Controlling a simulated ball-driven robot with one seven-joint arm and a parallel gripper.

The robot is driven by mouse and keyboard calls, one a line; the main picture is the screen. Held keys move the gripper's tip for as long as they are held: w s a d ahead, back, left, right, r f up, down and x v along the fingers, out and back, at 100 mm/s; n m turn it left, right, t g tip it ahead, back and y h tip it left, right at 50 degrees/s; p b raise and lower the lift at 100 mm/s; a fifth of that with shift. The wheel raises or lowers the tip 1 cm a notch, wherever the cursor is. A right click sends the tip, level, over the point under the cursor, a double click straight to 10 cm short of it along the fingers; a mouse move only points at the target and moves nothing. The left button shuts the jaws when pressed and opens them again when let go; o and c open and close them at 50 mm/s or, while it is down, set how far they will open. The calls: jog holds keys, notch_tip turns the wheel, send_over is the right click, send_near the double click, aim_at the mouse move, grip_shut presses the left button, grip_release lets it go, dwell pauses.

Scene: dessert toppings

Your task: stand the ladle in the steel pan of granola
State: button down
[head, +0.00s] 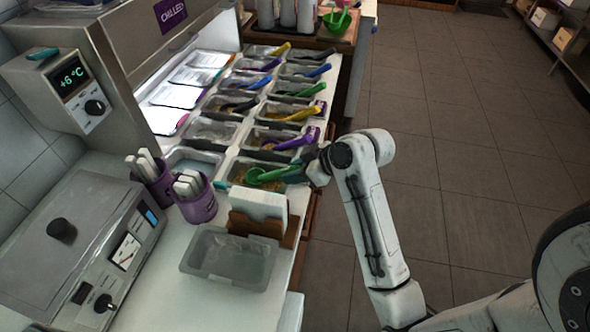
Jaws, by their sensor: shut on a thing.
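My gripper (311,172) is at the near right end of the rows of topping pans. It is shut on the handle end of a green ladle (268,176), whose bowl points left. The ladle lies nearly level over the nearest right-hand steel pan (232,168), which has brown, crumbly contents that look like granola. I cannot tell whether the bowl touches the contents. My gripper hides the right side of this pan and part of the ladle's handle.
Two rows of pans with coloured ladles run away from me; a purple ladle (296,138) lies just beyond. A napkin holder (262,212), an empty clear tub (229,258) and purple cups of utensils (196,203) stand nearer. Open floor (470,150) is at right.

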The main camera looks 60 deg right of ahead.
jog(key=shift+f, duration=1)
dwell(1.2)
